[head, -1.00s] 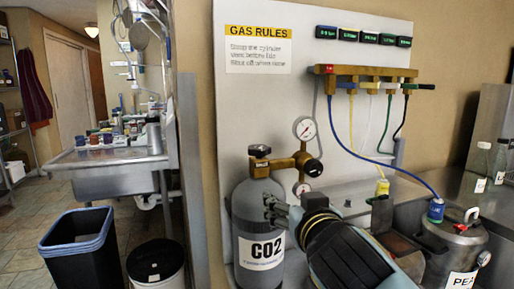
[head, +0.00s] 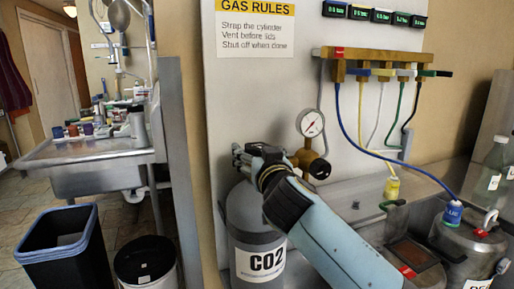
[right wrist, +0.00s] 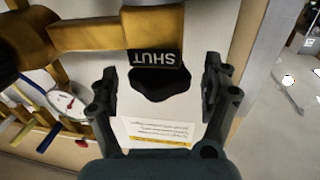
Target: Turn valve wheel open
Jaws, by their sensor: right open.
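The grey CO2 cylinder (head: 243,215) stands upright against the white board. My right gripper (head: 243,155) is at the cylinder's top and hides the valve wheel in the head view. In the right wrist view the black valve wheel (right wrist: 160,88) sits at the end of a brass valve body (right wrist: 154,30), with a black tag reading SHUT, upside down. My right gripper (right wrist: 160,88) is open, with one finger on each side of the wheel and a visible gap on both sides. My left gripper is not in view.
A pressure gauge (head: 311,123) on the brass regulator is close right of my gripper. A brass manifold (head: 368,57) with coloured hoses hangs on the board. Steel lidded vessels (head: 465,245) stand at right. Bins (head: 65,247) and a sink (head: 85,165) are at left.

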